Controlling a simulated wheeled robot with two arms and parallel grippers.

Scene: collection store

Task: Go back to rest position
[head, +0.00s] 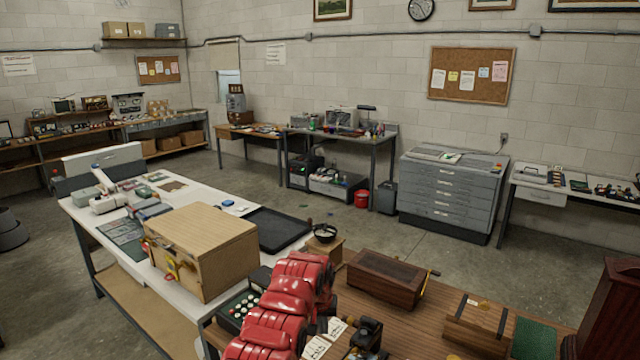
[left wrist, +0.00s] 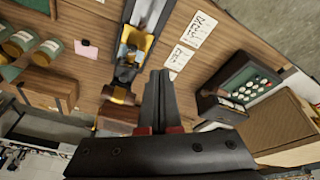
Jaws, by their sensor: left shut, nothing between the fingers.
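My left gripper (left wrist: 157,88) shows in the left wrist view as black fingers, closed together with nothing between them. Below it is a wooden table top (left wrist: 95,25) with white cards (left wrist: 190,42) and a black and yellow device (left wrist: 130,55). In the head view my red left arm comes in at the bottom middle, its dark gripper (head: 322,326) low beside the cards and partly hidden. My right gripper is not in view.
A wooden case (head: 205,250) and a button panel (head: 240,308) stand close to the left of my arm. A black tray (head: 272,230) lies behind. Grey floor is open beyond the tables.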

